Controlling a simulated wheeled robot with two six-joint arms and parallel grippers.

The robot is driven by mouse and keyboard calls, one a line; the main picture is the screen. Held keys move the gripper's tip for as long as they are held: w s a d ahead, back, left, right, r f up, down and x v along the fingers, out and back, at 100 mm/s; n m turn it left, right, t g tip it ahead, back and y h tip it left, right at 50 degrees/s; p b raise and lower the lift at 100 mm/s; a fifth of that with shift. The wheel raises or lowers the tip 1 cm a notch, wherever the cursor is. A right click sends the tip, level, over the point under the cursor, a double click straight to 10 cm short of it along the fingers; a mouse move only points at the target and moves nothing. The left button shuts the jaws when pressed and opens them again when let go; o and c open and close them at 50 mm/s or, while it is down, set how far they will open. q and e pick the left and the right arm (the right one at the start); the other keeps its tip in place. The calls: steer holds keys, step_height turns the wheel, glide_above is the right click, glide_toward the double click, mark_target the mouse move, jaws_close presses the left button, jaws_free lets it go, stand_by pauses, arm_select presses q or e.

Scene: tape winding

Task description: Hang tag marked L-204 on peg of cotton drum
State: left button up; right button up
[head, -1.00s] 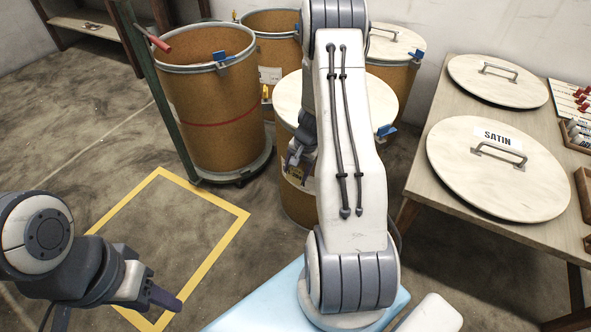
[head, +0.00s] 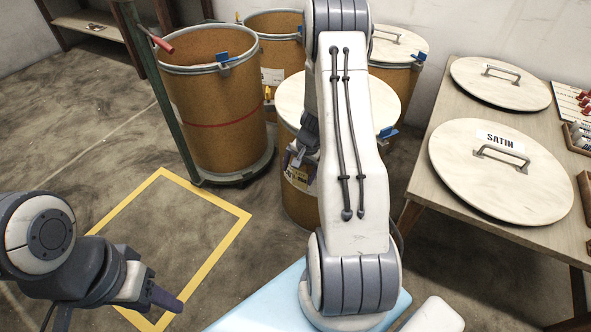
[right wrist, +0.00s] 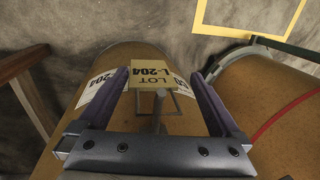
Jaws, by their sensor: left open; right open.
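The yellow tag marked LOT L-204 (right wrist: 152,76) shows upside down in the right wrist view, at a grey metal peg (right wrist: 157,112) on the cardboard drum's side. It seems to hang there; the exact contact is unclear. A white label (right wrist: 100,92) on the drum is partly hidden behind it. My right gripper (right wrist: 158,78) is open, its two purple fingers on either side of the tag, apart from it. In the head view this drum (head: 297,207) has a pale lid and is partly hidden by my right arm. My left gripper (head: 160,297) is open and empty at lower left.
An open drum with a red band (head: 215,110) stands left on a dolly, with a green post (head: 165,95) beside it. More drums stand behind. A table (head: 420,182) at right carries lids, one marked SATIN (head: 500,172). A yellow floor outline (head: 225,250) is empty.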

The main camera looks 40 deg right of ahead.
steer(key=shift+d+r, duration=0.15)
steer(key=shift+r, duration=0.1)
steer(key=s+a+b, duration=0.4)
steer(key=a+b, duration=0.1)
steer(key=a, duration=0.4)
steer(key=w+a+r+n+g+p, duration=0.1)
steer(key=a+r+n+p, duration=0.5)
steer(key=r+p, duration=0.3)
steer(key=w+a+r+n+g+p, duration=0.1)
steer(key=a+r+n+p, duration=0.4)
steer(key=r+p, duration=0.4)
step_height(320, 180, up, 6)
steer(key=shift+w+a+r+n+h, duration=0.15)
steer(key=shift+a+n+h, duration=0.25)
steer(key=shift+n, duration=0.3)
